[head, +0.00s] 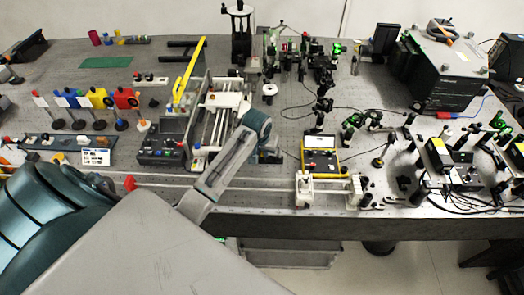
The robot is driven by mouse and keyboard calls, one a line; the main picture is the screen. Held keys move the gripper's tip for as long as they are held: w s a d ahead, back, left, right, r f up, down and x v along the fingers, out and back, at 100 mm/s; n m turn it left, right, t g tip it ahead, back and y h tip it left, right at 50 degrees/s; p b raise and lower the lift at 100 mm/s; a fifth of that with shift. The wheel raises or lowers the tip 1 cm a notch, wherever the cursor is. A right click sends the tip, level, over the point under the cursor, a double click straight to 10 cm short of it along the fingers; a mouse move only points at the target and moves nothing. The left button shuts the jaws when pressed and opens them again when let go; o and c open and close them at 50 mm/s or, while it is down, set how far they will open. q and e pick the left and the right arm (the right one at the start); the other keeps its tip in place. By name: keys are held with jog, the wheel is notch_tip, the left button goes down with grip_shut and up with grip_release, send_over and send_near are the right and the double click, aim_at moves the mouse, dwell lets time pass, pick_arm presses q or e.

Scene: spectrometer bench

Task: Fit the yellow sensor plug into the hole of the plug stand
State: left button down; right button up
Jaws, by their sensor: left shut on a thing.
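My left arm comes in from the lower left and reaches over the bench. Its teal wrist is near the middle of the head view, and the left gripper (268,156) shows small and dark just below and right of it. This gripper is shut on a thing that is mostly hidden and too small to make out. I cannot pick out the yellow sensor plug or the hole of the plug stand for certain. The gripper is left of a yellow-edged meter box (322,146), apart from it in the picture. My right gripper is not in view.
A white-railed mechanism (215,120) stands left of the wrist. Green-lit optics (325,62) stand behind and to the right. A black instrument box (447,75) is at the back right. Coloured filter holders (98,98) stand at left. The bench's front edge is mostly bare.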

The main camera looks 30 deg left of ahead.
pick_arm(q)
jog(key=shift+s+d+f, duration=0.1)
jog(key=shift+s+f, duration=0.05)
jog(key=shift+f, duration=0.15)
jog(key=c, duration=1.3)
grip_release()
jog(key=shift+s, duration=0.1)
jog(key=shift+r, duration=0.25)
jog(key=b+v, duration=0.3)
jog(key=v, duration=0.7)
jog(key=shift+r, duration=0.45)
